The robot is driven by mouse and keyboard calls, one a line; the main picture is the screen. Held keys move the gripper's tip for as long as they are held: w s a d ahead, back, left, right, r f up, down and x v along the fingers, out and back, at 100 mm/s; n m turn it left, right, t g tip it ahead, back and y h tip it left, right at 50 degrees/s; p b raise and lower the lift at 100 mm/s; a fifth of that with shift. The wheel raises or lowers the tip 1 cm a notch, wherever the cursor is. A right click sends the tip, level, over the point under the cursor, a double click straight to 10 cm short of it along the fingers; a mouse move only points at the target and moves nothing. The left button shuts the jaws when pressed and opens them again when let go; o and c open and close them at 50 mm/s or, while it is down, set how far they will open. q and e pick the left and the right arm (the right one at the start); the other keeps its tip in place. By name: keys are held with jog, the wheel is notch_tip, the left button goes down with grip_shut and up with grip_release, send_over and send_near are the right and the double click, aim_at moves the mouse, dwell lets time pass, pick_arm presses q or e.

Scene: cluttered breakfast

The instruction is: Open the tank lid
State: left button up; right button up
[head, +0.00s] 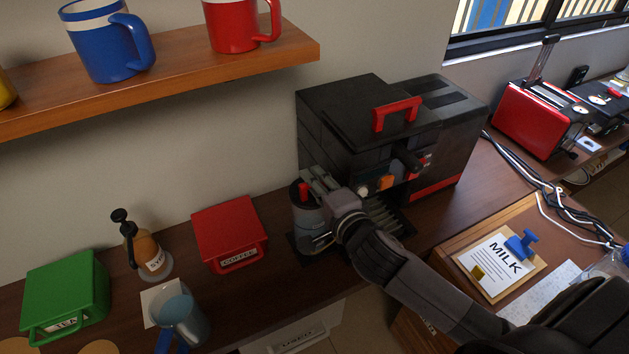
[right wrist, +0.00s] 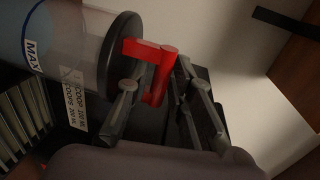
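The tank (head: 308,223) is a clear cylinder on the left side of the black coffee machine (head: 345,125). The right wrist view shows its wall (right wrist: 75,45) with a MAX label, its dark lid (right wrist: 118,60) and a red handle (right wrist: 160,75). The lid sits on the tank. My right gripper (head: 312,180) is at the lid. In the right wrist view its fingers (right wrist: 162,82) stand apart on either side of the red handle; firm contact is not clear. In the head view the gripper partly hides the tank. My left gripper is not in view.
A shelf (head: 200,65) with mugs hangs above. A MILK board (head: 498,262) is at right.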

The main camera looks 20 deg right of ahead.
jog(key=shift+w, duration=0.2)
grip_shut()
jog(key=shift+f, duration=0.1)
dwell(0.5)
